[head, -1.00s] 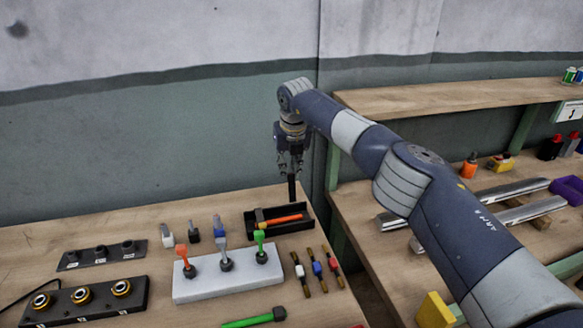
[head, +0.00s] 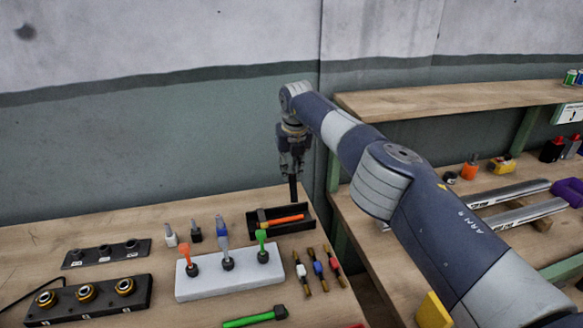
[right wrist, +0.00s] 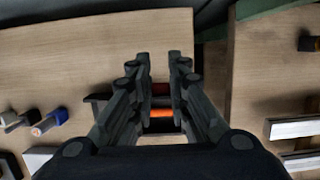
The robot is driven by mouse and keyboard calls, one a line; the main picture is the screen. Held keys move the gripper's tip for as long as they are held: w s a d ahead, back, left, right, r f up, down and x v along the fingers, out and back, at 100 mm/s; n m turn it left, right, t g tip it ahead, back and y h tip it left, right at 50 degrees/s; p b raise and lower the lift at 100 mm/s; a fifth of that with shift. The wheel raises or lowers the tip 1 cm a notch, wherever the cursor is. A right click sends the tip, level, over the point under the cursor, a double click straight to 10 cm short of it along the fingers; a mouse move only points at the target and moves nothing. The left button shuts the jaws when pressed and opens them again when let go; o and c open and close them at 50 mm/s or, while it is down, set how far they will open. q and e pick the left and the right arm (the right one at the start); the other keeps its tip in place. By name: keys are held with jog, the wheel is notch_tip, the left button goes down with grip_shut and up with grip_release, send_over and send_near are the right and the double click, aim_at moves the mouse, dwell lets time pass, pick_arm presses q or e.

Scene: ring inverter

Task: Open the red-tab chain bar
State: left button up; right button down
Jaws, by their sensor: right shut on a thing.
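Three small brass-ended chain bars lie side by side at the front right of the left table in the head view. The red-tab chain bar (head: 334,264) is rightmost, beside the blue-tab bar (head: 317,267) and the white-tab bar (head: 301,270). My right gripper (head: 292,172) is behind and left of them, pointing down at the black tray's far end. It is shut on a dark, upright rod-like piece (head: 293,190), whose exact kind I cannot tell. In the right wrist view, the gripper (right wrist: 160,62) has a narrow gap between its fingers. My left gripper is out of view.
The black tray (head: 287,228) holds an orange-handled tool (head: 284,220). A white block (head: 190,292) with orange, blue and green levers stands left of the bars. A green-handled tool (head: 250,320) lies in front.

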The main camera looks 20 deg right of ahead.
jog(key=c, duration=1.9)
grip_release()
jog(key=shift+f, duration=0.5)
jog(key=o, duration=0.4)
jog(key=shift+w+f, duration=0.2)
jog(key=v, duration=0.7)
jog(key=w+v, duration=0.1)
jog(key=v, duration=0.3)
jog(key=shift+r, duration=0.3)
jog(key=shift+s+f, duration=0.1)
jog(key=shift+f, duration=0.05)
